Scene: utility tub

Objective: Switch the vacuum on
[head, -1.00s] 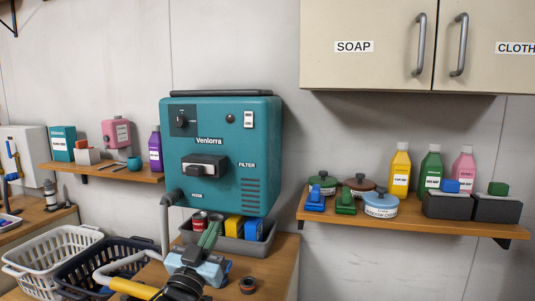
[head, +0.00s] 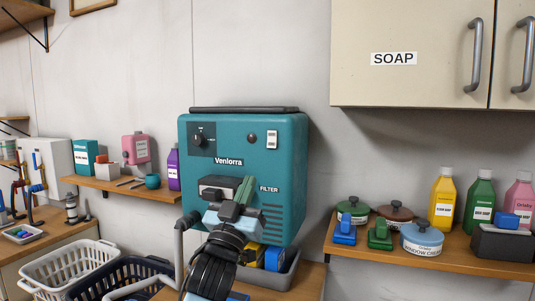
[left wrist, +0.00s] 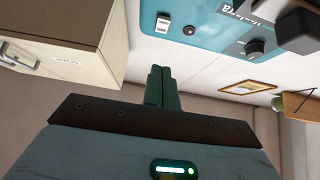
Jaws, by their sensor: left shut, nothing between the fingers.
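The vacuum (head: 290,190) is a teal wall box marked Venlorra. Its upper face carries a black dial (head: 198,140), a small dark round spot (head: 251,138) and a pale rocker switch (head: 271,139). In the left wrist view the vacuum (left wrist: 205,22) spans the top, with the switch (left wrist: 163,22) just above the fingers and the dial (left wrist: 255,48) to the right. My left gripper (head: 244,188) is shut and empty, its green fingers in front of the lower face, below the switch. The fingers (left wrist: 161,70) look apart from the switch. My right gripper is not in view.
A dark handle-like block (head: 212,185) juts from the vacuum's front, partly behind my gripper. A shelf with bottles and pots (head: 450,262) is at right, under a cupboard (head: 400,90). Baskets (head: 60,270) stand at lower left.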

